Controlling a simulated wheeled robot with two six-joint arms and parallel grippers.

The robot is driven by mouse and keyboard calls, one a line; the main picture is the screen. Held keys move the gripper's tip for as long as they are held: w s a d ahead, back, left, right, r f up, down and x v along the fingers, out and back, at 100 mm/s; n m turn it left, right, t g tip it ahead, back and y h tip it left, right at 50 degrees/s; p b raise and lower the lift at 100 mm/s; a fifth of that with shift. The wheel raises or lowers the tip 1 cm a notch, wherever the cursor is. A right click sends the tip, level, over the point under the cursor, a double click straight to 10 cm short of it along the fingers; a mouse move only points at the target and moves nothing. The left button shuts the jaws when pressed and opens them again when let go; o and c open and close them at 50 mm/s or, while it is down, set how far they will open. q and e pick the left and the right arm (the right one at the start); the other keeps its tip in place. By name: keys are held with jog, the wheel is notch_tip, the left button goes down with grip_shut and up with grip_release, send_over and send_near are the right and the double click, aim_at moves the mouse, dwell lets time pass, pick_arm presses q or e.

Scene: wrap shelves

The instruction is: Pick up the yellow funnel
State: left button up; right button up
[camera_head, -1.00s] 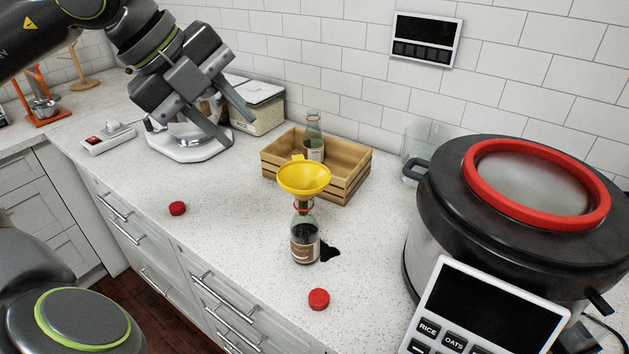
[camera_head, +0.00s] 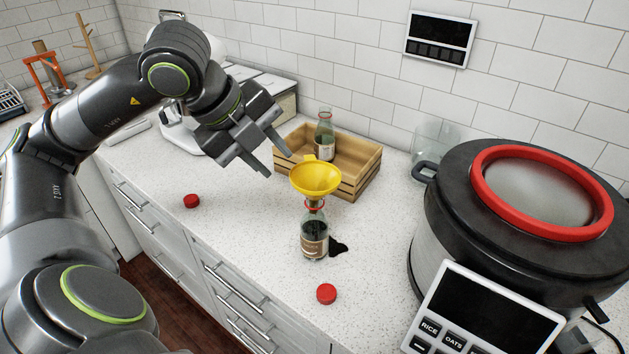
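The yellow funnel (camera_head: 316,179) sits upright in the mouth of a dark glass bottle (camera_head: 314,238) with a brown label, standing on the counter. My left gripper (camera_head: 279,163) is open and empty, in front of the wooden crate's left end. Its fingers point toward the funnel and are a short way left of and above its rim, apart from it. My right gripper is not in view.
A wooden crate (camera_head: 349,186) holding a second bottle (camera_head: 325,136) stands behind the funnel. Red caps (camera_head: 326,293) and (camera_head: 191,201) lie on the counter (camera_head: 245,230). A large cooker (camera_head: 450,220) fills the right.

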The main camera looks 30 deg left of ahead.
aim_at(294, 181)
pick_arm(q)
jog(key=shift+p+x, duration=0.85)
jog(key=shift+x, duration=3.5)
grip_shut()
